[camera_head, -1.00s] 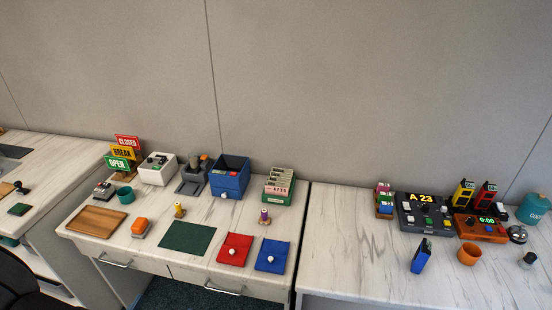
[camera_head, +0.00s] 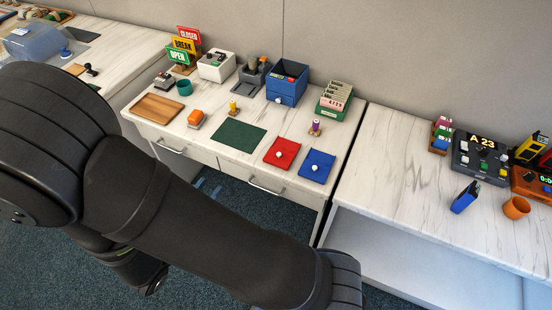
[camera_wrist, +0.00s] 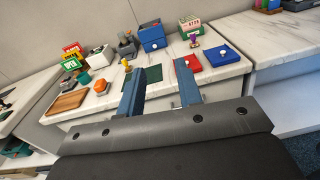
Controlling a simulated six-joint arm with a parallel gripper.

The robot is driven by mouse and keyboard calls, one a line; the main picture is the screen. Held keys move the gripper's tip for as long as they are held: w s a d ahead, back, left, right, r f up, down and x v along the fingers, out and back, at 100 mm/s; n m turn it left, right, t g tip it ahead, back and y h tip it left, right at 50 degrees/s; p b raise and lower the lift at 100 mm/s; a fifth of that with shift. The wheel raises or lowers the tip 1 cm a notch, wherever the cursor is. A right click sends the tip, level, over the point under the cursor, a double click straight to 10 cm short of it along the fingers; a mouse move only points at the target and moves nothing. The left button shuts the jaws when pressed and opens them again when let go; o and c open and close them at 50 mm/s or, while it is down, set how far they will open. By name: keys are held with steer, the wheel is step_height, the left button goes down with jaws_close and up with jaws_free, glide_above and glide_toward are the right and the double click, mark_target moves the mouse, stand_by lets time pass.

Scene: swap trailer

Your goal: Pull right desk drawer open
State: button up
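The right desk drawer (camera_head: 272,181) is shut in the front of the white marbled desk, under the red and blue pads. Its silver bar handle (camera_head: 265,187) shows clear in the head view. The left drawer (camera_head: 168,139), with its own bar handle (camera_head: 171,148), is shut beside it. My gripper (camera_wrist: 159,68) is open and empty in the wrist view. Its two blue fingers point at the desk front and overlap its edge in the picture. They hide part of the drawer fronts, and I cannot tell the distance. My gripper is not visible in the head view.
The desk top holds a wooden tray (camera_head: 157,109), a green mat (camera_head: 238,135), a red pad (camera_head: 282,153), a blue pad (camera_head: 317,167) and a blue box (camera_head: 286,84). Another desk (camera_head: 410,195) stands to the right. Carpet lies before the drawers.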

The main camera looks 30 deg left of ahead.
steer(key=w+a+f+m+g+h, duration=0.1)
steer(key=w+a+f+m+h, duration=0.1)
steer(key=a+f+m+h, duration=0.3)
steer(key=w+a+f+m+g+h, duration=0.1)
steer(key=w+a+f+m, duration=0.15)
steer(key=f+m, duration=0.4)
steer(key=m+g+h, duration=0.4)
steer(key=m+h, duration=0.1)
steer(key=m, duration=0.8)
glide_toward(263, 189)
steer(key=x, duration=1)
steer(key=shift+w+f, duration=0.15)
steer(key=shift+f, duration=0.1)
jaws_close()
